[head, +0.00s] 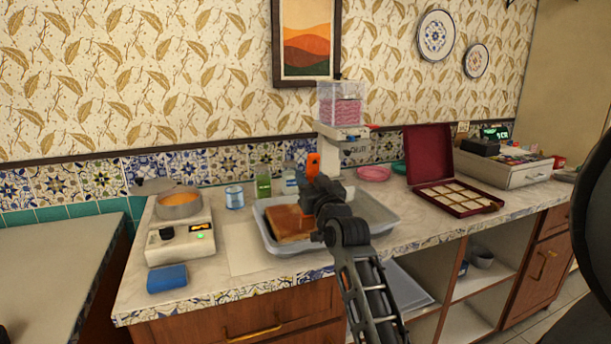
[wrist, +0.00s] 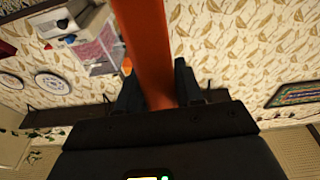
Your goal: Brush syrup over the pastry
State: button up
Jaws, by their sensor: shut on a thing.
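The pastry (head: 287,222) is a brown slab lying in a grey tray (head: 375,212) on the counter. My gripper (head: 314,182) is above the tray, at the pastry's right side in the head view. It is shut on an orange handle (head: 313,163), which I take to be the brush. The orange handle (wrist: 150,50) also runs between my fingers (wrist: 160,92) in the wrist view. The bristles are not visible, and I cannot tell whether they touch the pastry. A pot (head: 180,210) with orange liquid, perhaps the syrup, stands on a small burner (head: 180,242) at left.
A blue sponge (head: 167,278) lies at the front left. A blue-white cup (head: 234,197) and a green glass (head: 263,186) stand behind the tray. An open maroon box (head: 428,160) is at right.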

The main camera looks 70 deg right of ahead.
jog(key=shift+s+a, duration=0.6)
jog(key=shift+s, duration=0.1)
jog(key=shift+w+d+f+b+x, duration=0.25)
jog(key=shift+f+b+x, duration=1.4)
jog(key=shift+b+x, duration=4.85)
jog(key=shift+s+a+r+p, duration=0.15)
jog(key=shift+s+a+p, duration=1.3)
jog(key=shift+a+p, duration=0.35)
jog(key=shift+s+a+r+p, duration=0.15)
jog(key=shift+s+a+p, duration=1.25)
jog(key=shift+a+p, duration=0.4)
jog(key=shift+s+a+r+p, duration=0.15)
jog(key=shift+s+a+p, duration=1.4)
jog(key=shift+p, duration=0.4)
jog(key=d+f+b+x, duration=0.1)
jog(key=b+x, duration=0.2)
jog(key=x, duration=0.4)
jog(key=shift+s+f, duration=0.25)
